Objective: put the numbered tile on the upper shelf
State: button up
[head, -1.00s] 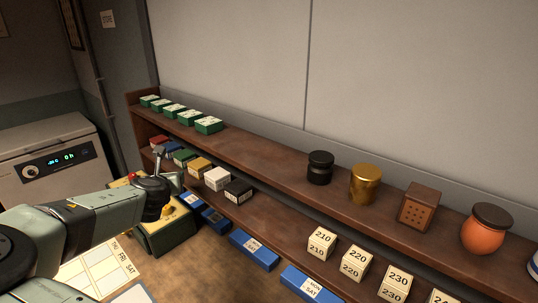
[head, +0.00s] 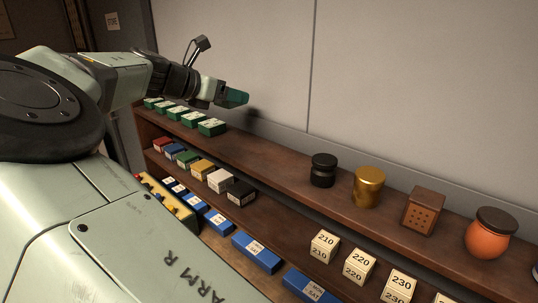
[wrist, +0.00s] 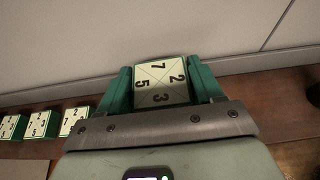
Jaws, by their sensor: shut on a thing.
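In the wrist view, my gripper (wrist: 160,85) is shut on a numbered tile (wrist: 161,88), a pale block with crossing lines and the digits 7, 2, 3 and 5. In the head view, my gripper (head: 236,97) is over the upper shelf (head: 275,158), right of the row of green tiles and close to the wall; the held tile is hidden there by the fingers. Several green tiles with pale numbered tops (head: 211,127) stand in a row at the upper shelf's left end. They also show at the left of the wrist view (wrist: 74,121).
On the upper shelf to the right stand a black jar (head: 323,170), a gold tin (head: 368,187), a brown box (head: 423,212) and an orange pot (head: 490,234). The shelf between tiles and black jar is clear. Coloured boxes (head: 220,180) and numbered cubes (head: 324,247) fill lower levels.

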send_over(234, 141)
notch_tip(234, 141, down, 5)
jog(key=shift+s+f, duration=0.1)
jog(key=shift+f, duration=2.25)
jog(key=shift+f, duration=0.15)
jog(key=o, duration=1.2)
jog(key=shift+c, duration=0.2)
jog(key=shift+s+a+r, duration=0.15)
jog(key=shift+a+r, duration=0.05)
jog(key=shift+r, duration=0.05)
jog(key=v, duration=1.1)
jog(key=shift+a, duration=0.15)
jog(key=shift+s+r, duration=0.1)
